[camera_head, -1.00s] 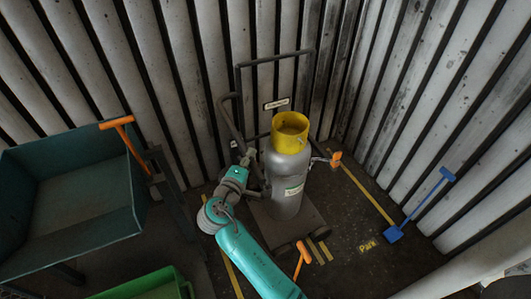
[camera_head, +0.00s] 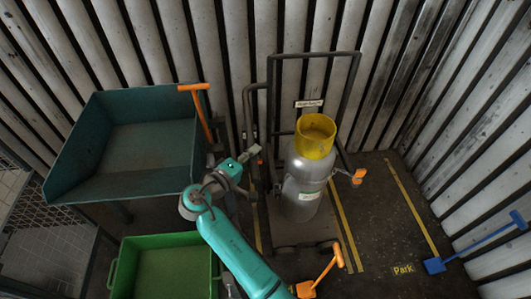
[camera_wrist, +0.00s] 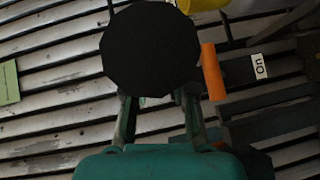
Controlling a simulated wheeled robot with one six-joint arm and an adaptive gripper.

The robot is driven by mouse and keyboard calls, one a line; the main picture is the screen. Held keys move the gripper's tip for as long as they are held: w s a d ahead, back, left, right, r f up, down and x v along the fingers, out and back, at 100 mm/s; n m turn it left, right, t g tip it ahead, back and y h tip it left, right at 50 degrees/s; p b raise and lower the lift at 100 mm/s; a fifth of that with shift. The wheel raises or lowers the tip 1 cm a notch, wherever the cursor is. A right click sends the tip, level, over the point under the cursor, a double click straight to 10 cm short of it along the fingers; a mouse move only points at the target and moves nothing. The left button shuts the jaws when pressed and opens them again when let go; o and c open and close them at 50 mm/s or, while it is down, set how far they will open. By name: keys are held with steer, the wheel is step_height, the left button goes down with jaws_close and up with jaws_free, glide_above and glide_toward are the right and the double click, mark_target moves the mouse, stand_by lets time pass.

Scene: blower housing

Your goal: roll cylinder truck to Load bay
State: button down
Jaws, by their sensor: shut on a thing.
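The cylinder truck (camera_head: 357,88) is a dark tubular frame on a low base. It carries an upright grey gas cylinder (camera_head: 300,190) with a yellow collar (camera_head: 316,137). My gripper (camera_head: 252,153) is at the left side of the truck, shut on what looks like its left handle. In the wrist view a dark round end (camera_wrist: 151,48) sits in front of the fingers and hides most of the grasp. A "Park" marking (camera_head: 403,269) is on the floor to the right. I see no Load bay marking.
A teal tub on legs (camera_head: 150,150) stands left, an orange handle (camera_head: 195,90) at its edge. A green bin (camera_head: 165,270) is at front left. An orange tool (camera_head: 325,270) lies close before the truck. A blue shovel (camera_head: 470,245) is at right. Ribbed walls close off the back.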

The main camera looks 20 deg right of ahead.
steer(key=shift+w+a, duration=0.2)
steer(key=shift+a, duration=0.55)
steer(key=c, duration=0.9)
jaws_free()
steer(key=v, duration=1.2)
